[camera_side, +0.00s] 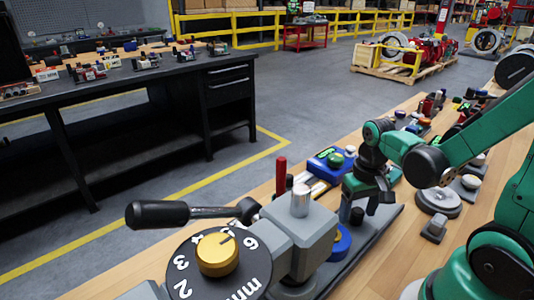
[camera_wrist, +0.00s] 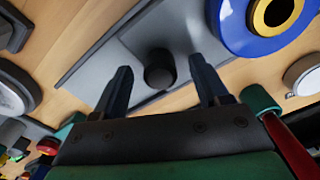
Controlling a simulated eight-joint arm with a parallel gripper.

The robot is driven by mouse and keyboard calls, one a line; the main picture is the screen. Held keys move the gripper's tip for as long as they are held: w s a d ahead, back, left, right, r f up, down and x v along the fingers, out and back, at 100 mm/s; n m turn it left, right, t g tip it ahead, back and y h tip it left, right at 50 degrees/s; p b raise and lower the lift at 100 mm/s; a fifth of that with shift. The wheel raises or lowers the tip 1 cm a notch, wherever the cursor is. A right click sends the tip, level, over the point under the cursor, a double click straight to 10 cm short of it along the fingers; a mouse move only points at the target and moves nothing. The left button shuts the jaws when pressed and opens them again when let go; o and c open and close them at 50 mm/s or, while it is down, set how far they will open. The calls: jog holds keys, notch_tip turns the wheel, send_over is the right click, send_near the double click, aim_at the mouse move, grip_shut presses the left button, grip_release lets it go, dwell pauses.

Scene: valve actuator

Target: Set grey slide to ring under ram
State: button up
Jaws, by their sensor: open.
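The grey slide (camera_side: 383,232) is a long flat plate on the bench in the side view; part of it also shows in the wrist view (camera_wrist: 98,62). A short black knob (camera_wrist: 159,74) stands up from it. My gripper (camera_side: 364,206) is open above the slide, and in the wrist view its two fingers (camera_wrist: 160,66) are apart on either side of the knob. I cannot tell whether they touch it. The blue ring (camera_side: 341,241), with a yellow inner band in the wrist view (camera_wrist: 265,20), lies beside the grey press block (camera_side: 306,236). The ram is not clearly visible.
A black lever handle (camera_side: 158,213) and a numbered dial with a gold knob (camera_side: 217,254) are at the front left. A red post (camera_side: 281,176) and a blue box with a green button (camera_side: 333,160) stand behind. Small parts crowd the bench at the right.

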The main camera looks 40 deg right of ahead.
jog(key=shift+r, duration=2.4)
jog(key=w+a+r+n+t, duration=0.5)
jog(key=a+t, duration=0.2)
jog(key=a, duration=0.1)
jog(key=shift+a+r, duration=0.15)
jog(key=shift+a, duration=0.15)
